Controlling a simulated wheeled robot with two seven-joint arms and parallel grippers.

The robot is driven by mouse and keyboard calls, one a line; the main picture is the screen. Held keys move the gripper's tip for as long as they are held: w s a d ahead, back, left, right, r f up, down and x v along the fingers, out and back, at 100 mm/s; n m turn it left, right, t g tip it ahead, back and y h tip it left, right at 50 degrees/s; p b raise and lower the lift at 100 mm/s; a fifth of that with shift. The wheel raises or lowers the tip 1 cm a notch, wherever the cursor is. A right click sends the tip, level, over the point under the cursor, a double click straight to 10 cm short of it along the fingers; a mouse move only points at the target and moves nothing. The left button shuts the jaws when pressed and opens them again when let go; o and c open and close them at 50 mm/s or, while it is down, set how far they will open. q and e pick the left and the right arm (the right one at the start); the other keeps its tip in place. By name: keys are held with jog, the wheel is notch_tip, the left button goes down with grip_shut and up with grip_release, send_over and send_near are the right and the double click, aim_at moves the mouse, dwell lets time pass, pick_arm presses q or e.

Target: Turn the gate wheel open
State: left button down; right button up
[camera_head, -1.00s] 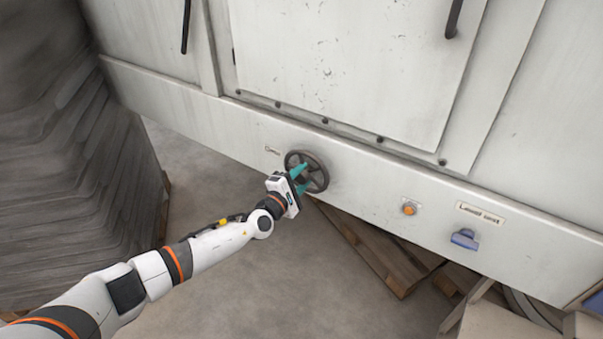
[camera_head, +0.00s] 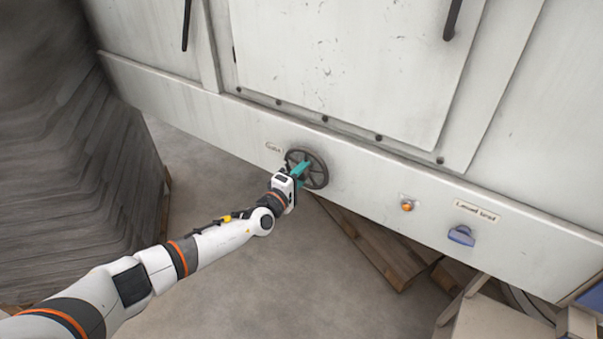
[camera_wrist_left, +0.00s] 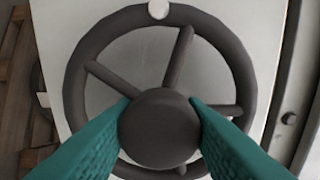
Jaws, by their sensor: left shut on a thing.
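The gate wheel (camera_head: 315,169) is a dark grey spoked handwheel on the lower white panel of the machine. It also shows large in the left wrist view (camera_wrist_left: 238,62), with a pale round mark at the top of its rim in that picture. My left gripper (camera_head: 303,170) has teal fingers and is shut on the wheel's round hub (camera_wrist_left: 159,128), one finger on each side. The fingers hide part of the hub's sides and the spokes behind. My right gripper is in neither view.
A label (camera_head: 274,148) sits left of the wheel. Wooden pallets (camera_head: 375,245) lie below the panel. A grey stack (camera_head: 75,170) stands at the left. The floor between is clear.

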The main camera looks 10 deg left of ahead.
pick_arm(q)
jog(key=shift+f, duration=0.1)
jog(key=c, duration=0.9)
grip_release()
jog(key=v, duration=1.2)
jog(key=shift+p, duration=0.4)
